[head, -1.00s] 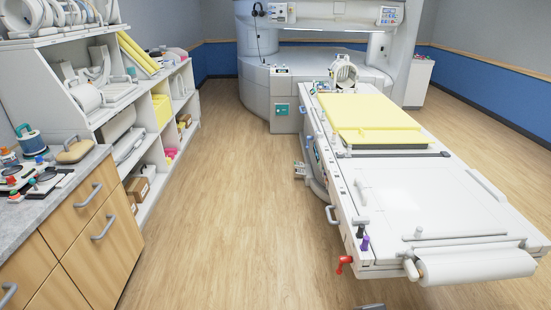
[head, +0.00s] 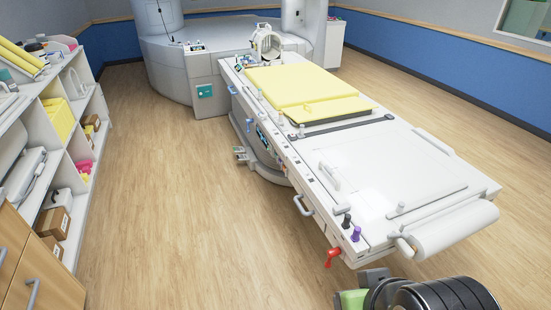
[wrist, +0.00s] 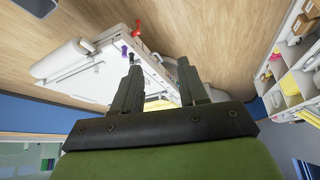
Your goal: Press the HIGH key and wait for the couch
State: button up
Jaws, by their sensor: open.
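The white couch (head: 385,165) stands at right of centre in the head view, reaching toward the magnet (head: 195,55). A yellow pad (head: 300,88) lies on its far half. A small dark control panel (head: 266,138) is on the couch's left side; its key labels are too small to read, so I cannot pick out the HIGH key. A teal panel (head: 205,91) is on the magnet's base. In the wrist view my gripper (wrist: 158,62) is open and empty, with the couch (wrist: 75,80) beyond its fingers, apart from them.
A red handle (head: 333,256), a purple knob (head: 355,234) and a paper roll (head: 450,230) are at the couch's near end. A grey side handle (head: 303,205) sticks out. Shelves (head: 75,130) stand on the left. The wooden floor (head: 180,200) between is clear.

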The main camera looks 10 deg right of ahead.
jog(key=shift+s, duration=0.1)
jog(key=shift+c, duration=1.2)
grip_shut()
